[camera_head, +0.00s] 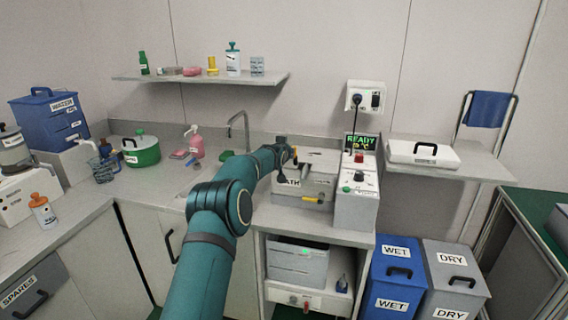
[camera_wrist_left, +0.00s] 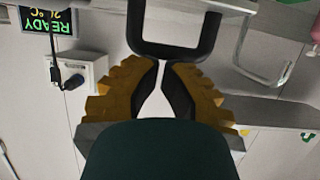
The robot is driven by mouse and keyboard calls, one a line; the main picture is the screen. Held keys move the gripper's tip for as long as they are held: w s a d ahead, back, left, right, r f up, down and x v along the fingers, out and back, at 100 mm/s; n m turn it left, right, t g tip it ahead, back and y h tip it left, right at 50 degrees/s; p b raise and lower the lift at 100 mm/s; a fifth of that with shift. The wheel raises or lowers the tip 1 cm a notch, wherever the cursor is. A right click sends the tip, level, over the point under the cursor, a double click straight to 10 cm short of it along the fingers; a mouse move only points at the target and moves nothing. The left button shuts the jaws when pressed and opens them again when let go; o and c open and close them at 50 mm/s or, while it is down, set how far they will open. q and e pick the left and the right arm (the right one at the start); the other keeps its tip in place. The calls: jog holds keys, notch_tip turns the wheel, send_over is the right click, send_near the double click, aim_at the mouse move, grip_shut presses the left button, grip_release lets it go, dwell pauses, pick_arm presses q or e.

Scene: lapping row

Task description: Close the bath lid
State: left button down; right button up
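The bath (camera_head: 318,188) is a grey box on the counter with a label ending in "ATH", partly covered by my left arm. My left gripper (camera_head: 291,158) is above its left side. In the left wrist view, which is upside down, the tips of my left gripper (camera_wrist_left: 164,62) are close together, with a narrow pale gap between the pads. A black loop handle (camera_wrist_left: 172,52) on a pale panel (camera_wrist_left: 210,5) lies just at the tips. I cannot tell whether they touch it. The lid's exact position is unclear behind the arm. My right gripper is in neither view.
A control box (camera_head: 355,205) with a READY display (camera_head: 361,142) stands right of the bath. A white case (camera_head: 424,153) with a black handle sits on the right shelf. Blue and grey bins stand below right.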

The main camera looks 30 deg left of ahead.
pick_arm(q)
jog(key=s+d+f, duration=0.1)
jog(key=s+f, duration=0.3)
jog(key=s, duration=0.2)
jog(key=shift+s+d+f, duration=0.35)
jog(key=shift+s+f, duration=0.05)
jog(key=s+d+f+g+h, duration=0.2)
jog(key=s+d+f+g, duration=0.1)
jog(key=s+d+f, duration=0.7)
jog(key=s+d+f+g+h, duration=0.25)
jog(key=s+d+f, duration=0.6)
jog(key=f, duration=0.45)
jog(key=s+d+f+g+h, duration=0.1)
jog(key=s+d, duration=0.3)
jog(key=s, duration=0.4)
jog(key=s+d+f+g, duration=0.2)
jog(key=s+d, duration=0.3)
jog(key=s, duration=0.4)
jog(key=s+d+f+m+g+h, duration=0.1)
jog(key=s+d+g, duration=0.2)
jog(key=s, duration=0.6)
jog(key=shift+s+d+f+g+h, duration=0.2)
jog(key=shift+d+g+h, duration=0.15)
jog(key=shift+d, duration=0.7)
